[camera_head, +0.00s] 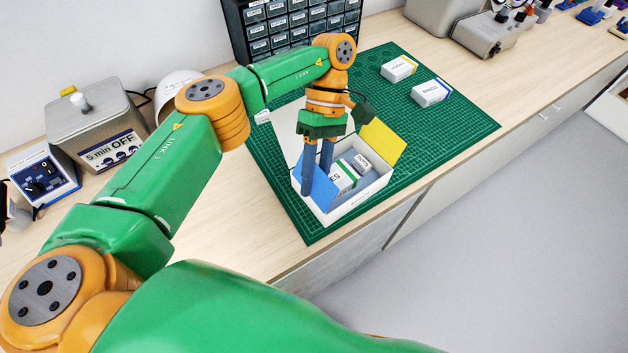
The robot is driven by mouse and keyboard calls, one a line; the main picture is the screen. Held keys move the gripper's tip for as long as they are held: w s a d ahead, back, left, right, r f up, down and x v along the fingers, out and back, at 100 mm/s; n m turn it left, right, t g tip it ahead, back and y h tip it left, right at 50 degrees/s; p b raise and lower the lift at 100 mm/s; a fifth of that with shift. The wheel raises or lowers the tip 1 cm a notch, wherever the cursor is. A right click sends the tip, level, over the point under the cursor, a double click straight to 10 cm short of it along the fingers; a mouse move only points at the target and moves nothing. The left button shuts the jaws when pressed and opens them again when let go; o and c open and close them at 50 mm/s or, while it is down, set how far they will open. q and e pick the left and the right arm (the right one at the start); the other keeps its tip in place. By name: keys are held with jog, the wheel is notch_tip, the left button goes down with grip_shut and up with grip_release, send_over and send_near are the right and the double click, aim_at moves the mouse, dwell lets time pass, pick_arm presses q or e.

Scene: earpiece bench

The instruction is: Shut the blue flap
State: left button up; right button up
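An open white box (352,204) stands on the green mat with its blue flap (322,191) raised at the left end. Its yellow flap (383,141) stands up at the right end, and a white lid panel (285,127) is open at the back. My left gripper (316,184) points down at the box's left end, by the blue flap. Its two fingers are apart with a gap between them, and one covers part of the flap. I cannot tell whether they touch the flap. My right gripper is out of view.
Small cartons (343,178) lie inside the box. Two more cartons, one yellow-edged (398,68) and one blue-edged (430,92), lie on the cutting mat (455,127). A drawer cabinet (290,22) stands behind. The mat right of the box is clear.

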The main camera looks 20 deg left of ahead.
aim_at(315, 177)
pick_arm(q)
notch_tip(315, 177, up, 3)
jog(key=shift+r+p, duration=0.1)
jog(key=shift+p, duration=0.45)
jog(key=s+d+r+b, duration=0.4)
jog(key=s+r, duration=0.5)
jog(key=s, duration=0.4)
jog(key=shift+s+r+b, duration=0.25)
jog(key=shift+r+b, duration=0.05)
jog(key=shift+b, duration=0.45)
jog(key=shift+d, duration=0.1)
